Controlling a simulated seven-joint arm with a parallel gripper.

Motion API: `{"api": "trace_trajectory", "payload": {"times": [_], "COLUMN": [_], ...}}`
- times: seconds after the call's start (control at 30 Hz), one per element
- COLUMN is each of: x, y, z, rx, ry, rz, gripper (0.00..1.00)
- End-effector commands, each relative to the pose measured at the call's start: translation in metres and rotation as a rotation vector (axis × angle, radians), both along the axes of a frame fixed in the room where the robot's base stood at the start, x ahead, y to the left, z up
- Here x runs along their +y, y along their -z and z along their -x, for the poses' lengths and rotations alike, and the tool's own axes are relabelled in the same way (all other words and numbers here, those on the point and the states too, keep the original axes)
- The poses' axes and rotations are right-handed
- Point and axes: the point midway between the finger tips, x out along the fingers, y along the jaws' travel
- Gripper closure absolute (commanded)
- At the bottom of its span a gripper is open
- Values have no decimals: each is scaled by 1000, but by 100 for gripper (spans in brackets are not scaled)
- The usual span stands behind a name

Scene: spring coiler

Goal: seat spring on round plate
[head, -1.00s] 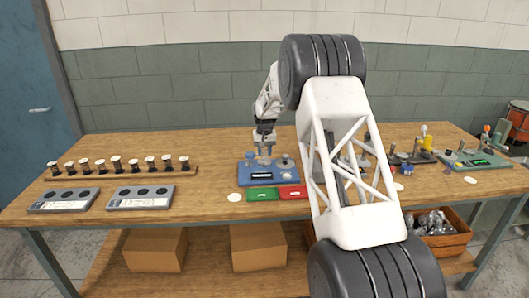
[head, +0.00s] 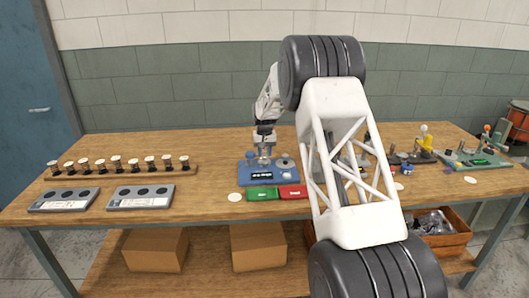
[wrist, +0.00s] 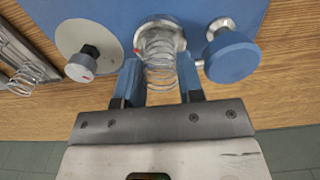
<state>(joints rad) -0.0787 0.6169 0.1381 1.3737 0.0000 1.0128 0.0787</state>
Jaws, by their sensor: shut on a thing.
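A bare wire coil spring (wrist: 160,72) stands between the blue fingers of my gripper (wrist: 158,66) in the wrist view. My gripper is shut on it. The spring's far end overlaps a small round metal plate (wrist: 174,24) on the blue device; I cannot tell whether they touch. In the head view my gripper (head: 264,148) is over the blue device (head: 272,178), and the spring is too small to make out there.
A grey disc (wrist: 76,35) with a knob lies left of the spring, and a blue knob (wrist: 231,57) stands close on the right. Green (head: 262,194) and red (head: 293,192) trays lie in front of the device. A spool rack (head: 182,170) stands left.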

Motion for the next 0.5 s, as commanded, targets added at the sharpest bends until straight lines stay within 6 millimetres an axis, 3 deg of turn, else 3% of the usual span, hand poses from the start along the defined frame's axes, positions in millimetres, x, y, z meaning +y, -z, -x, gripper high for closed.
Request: {"api": "trace_trajectory", "payload": {"times": [0.5], "x": [0], "y": [7], "z": [0], "rx": [0], "ry": [0], "rz": [0], "gripper": [79]}}
